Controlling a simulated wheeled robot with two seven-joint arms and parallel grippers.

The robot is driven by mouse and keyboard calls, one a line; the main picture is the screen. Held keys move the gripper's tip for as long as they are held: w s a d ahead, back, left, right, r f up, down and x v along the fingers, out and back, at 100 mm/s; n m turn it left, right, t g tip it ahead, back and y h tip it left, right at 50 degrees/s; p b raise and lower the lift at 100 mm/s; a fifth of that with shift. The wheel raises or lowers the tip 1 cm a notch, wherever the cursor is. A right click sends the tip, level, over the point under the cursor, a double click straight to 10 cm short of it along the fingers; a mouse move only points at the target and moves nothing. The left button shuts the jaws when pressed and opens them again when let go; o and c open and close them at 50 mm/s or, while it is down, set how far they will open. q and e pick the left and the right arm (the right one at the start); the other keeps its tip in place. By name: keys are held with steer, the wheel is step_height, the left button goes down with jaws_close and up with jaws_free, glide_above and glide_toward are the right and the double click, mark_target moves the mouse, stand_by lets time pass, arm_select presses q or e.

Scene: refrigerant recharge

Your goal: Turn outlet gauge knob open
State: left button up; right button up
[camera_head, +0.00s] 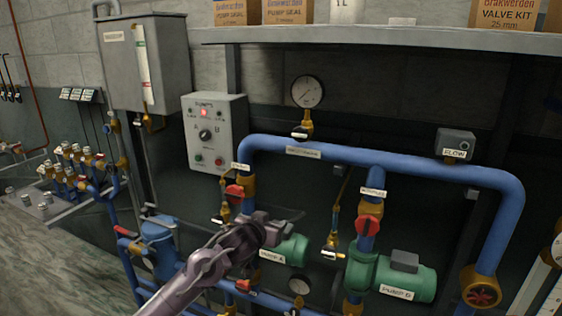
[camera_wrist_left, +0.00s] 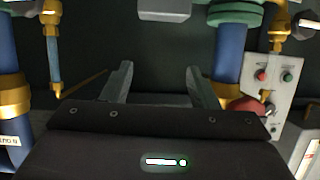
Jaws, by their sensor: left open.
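A round white-faced gauge (camera_head: 307,91) stands above the blue upper pipe in the head view. A brass valve (camera_head: 305,126) with a small pale knob (camera_head: 299,135) sits on its stem, just above the pipe. I cannot read the knob's setting. My left gripper (camera_head: 283,221) is below that pipe, in front of the green pump A (camera_head: 290,250), well under the gauge and apart from its knob. In the left wrist view its two fingers (camera_wrist_left: 160,84) are spread with nothing between them. My right gripper is not seen.
The blue pipe (camera_head: 345,155) spans above my left gripper. Red-handled valves (camera_head: 235,191) (camera_head: 367,226) stand on the vertical pipes near it. A second gauge (camera_head: 299,286) is low down. A grey control box (camera_head: 217,132) and a shelf (camera_head: 390,40) with boxes are behind.

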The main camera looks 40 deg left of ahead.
arm_select(q)
steer(key=s+d+r+t+p, duration=0.1)
steer(key=s+d+r+t, duration=0.15)
steer(key=r, duration=1.15)
steer(key=t+p, duration=0.1)
steer(key=t, duration=0.1)
glide_toward(300, 135)
steer(key=shift+g, duration=0.25)
steer(key=x, duration=0.8)
steer(key=shift+w+a+r+b, duration=0.1)
steer(key=shift+w+r+b, duration=0.1)
steer(key=shift+w+b, duration=0.1)
steer(key=shift+f+m, duration=0.1)
steer(key=shift+m, duration=0.2)
steer(key=c, duration=1)
steer(key=shift+o, duration=0.2)
steer(key=n+p, duration=0.2)
steer(key=n, duration=0.1)
steer(key=shift+n, duration=0.8)
